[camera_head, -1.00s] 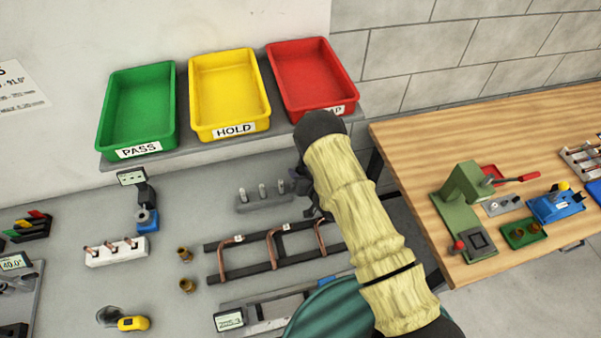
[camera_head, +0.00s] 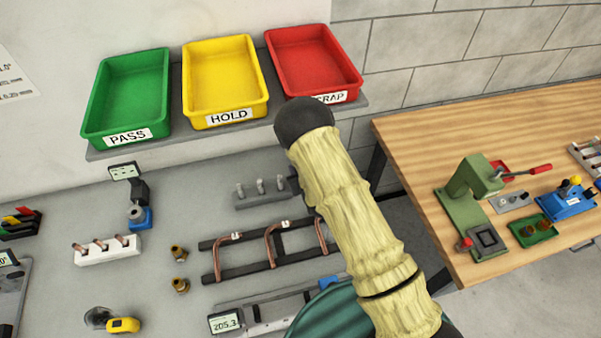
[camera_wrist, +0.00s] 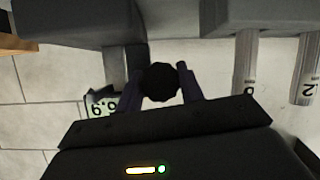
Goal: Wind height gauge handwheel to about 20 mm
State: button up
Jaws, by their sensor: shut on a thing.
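In the wrist view, a round black handwheel (camera_wrist: 160,80) sits between the two dark fingers of my gripper (camera_wrist: 160,90), which is shut on it. Just left of it is the small digital display of the height gauge (camera_wrist: 102,104). It is tilted and partly covered; its digits look like 6.9, but I cannot read them surely. Above the handwheel is a dark grey body. In the head view my arm in its tan sleeve hides the handwheel, the gauge and my gripper.
A grey pin block (camera_head: 266,197) stands just left of my arm. A copper tube fixture (camera_head: 270,250) and a length gauge display (camera_head: 225,322) lie nearer. Green (camera_head: 84,122), yellow (camera_head: 186,88) and red (camera_head: 357,80) bins stand on the shelf behind. A wooden bench (camera_head: 400,140) is at right.

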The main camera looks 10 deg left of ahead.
jog(key=n+h+b, duration=0.1)
jog(key=b, duration=0.1)
jog(key=n+t+h+b, duration=0.1)
jog(key=n+b, duration=0.1)
jog(key=b, duration=0.1)
jog(key=shift+s+a+f+n+t+h+b, duration=0.1)
jog(key=shift+a+f+n+t+h+b, duration=0.2)
jog(key=shift+n+h, duration=0.1)
jog(key=shift+d+r+n+t+h+b, duration=0.15)
jog(key=shift+n+t+h+b, duration=0.2)
jog(key=shift+n+b, duration=0.4)
jog(key=shift+r, duration=0.15)
jog(key=shift+a+r, duration=0.15)
jog(key=shift+a, duration=0.05)
jog(key=o, duration=0.7)
jog(key=shift+w, duration=0.2)
jog(key=shift+s+d, duration=0.1)
jog(key=shift+s, duration=0.1)
jog(key=shift+s+p, duration=0.15)
jog(key=shift+p, duration=0.15)
